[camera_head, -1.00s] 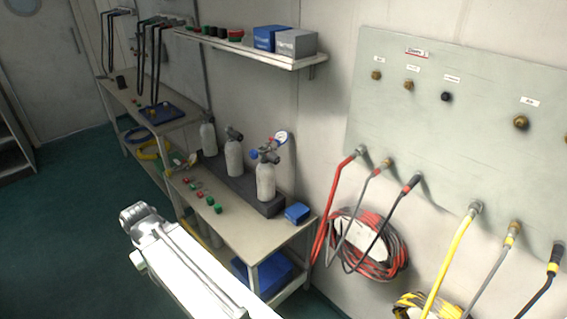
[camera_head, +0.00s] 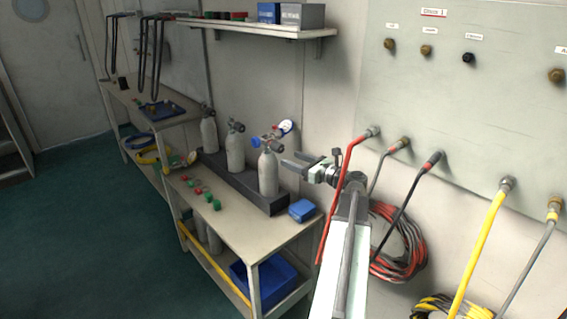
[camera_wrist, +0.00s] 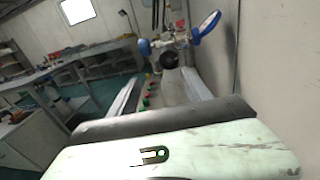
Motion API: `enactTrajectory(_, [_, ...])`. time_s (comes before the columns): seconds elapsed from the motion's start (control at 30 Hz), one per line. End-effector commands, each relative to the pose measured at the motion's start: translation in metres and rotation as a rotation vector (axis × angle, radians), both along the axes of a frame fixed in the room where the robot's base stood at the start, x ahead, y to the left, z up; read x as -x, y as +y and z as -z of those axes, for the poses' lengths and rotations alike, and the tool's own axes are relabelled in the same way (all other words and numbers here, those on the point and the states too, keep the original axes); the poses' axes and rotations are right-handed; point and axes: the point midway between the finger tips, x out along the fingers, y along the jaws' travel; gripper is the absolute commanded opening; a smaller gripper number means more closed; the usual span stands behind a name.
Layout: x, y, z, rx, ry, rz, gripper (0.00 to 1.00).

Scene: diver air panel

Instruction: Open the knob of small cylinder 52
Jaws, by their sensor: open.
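Several small grey cylinders stand in a dark rack on the bench in the head view; I cannot read any number on them. A middle cylinder (camera_head: 235,152) and a far cylinder (camera_head: 209,134) have dark valves. My gripper (camera_head: 286,163) is open and empty, just right of the nearest cylinder's valve, fingers pointing left. In the wrist view, the dark knob (camera_wrist: 169,60) and blue-rimmed gauge (camera_wrist: 208,26) appear ahead, beyond the fingers.
A blue box (camera_head: 302,211) sits on the bench (camera_head: 232,230) right of the rack. Red and green small parts lie in front of it. A shelf (camera_head: 250,29) hangs above. The gas panel (camera_head: 460,100) with hoses is at right, close to my arm.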

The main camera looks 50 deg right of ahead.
Motion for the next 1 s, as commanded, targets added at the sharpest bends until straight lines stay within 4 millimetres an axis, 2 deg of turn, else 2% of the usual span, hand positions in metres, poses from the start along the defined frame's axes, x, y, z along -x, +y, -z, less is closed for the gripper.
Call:
enactTrajectory(0.03, [0.009,-0.012,-0.001,-0.034,-0.019,0.024,0.57])
enactTrajectory(0.1, [0.014,-0.019,-0.005,-0.061,-0.036,0.039,0.57])
enactTrajectory(0.23, [0.011,-0.019,-0.007,-0.066,-0.039,0.04,0.57])
enactTrajectory(0.63, [-0.055,-0.018,-0.006,-0.062,-0.036,0.035,0.57])
enactTrajectory(0.77, [-0.064,-0.017,-0.006,-0.062,-0.036,0.036,0.57])
enactTrajectory(1.0, [-0.066,-0.016,-0.006,-0.061,-0.036,0.036,0.57])
